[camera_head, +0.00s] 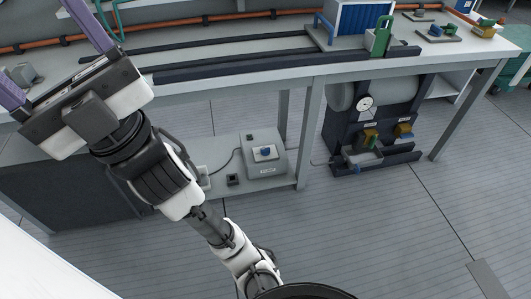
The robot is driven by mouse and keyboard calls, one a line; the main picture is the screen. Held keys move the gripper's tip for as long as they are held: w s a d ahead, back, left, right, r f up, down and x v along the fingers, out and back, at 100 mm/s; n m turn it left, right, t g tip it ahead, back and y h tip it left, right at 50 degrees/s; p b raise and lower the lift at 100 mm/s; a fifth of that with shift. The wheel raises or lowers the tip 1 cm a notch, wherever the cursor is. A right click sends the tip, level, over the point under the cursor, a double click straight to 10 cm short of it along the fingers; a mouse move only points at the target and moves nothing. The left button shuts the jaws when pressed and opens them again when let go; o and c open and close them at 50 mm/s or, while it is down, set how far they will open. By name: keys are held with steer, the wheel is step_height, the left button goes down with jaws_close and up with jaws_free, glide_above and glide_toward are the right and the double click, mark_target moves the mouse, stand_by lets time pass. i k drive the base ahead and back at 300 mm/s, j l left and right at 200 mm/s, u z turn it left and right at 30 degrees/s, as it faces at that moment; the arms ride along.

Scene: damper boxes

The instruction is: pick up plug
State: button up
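My gripper (45,48) is at the upper left, above the workbench. Its two purple fingers are spread wide apart, with nothing seen between them. I cannot pick out a plug for certain. A small dark block (232,180) sits on the low shelf under the bench. Beside it is a grey box (265,153) with a blue part on top. A thin dark cord runs from this box toward a pale fitting (203,176) at its left. Both small things are too small to identify. My gripper is well away from them.
The workbench (260,67) carries dark rails, an orange pipe (165,32), a blue ribbed box (360,22) and a green block (381,38). A tank unit with a gauge (366,103) stands below, right of a bench leg. The floor in front is clear.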

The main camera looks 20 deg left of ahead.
mark_target(204, 178)
steer(key=u, duration=1.25)
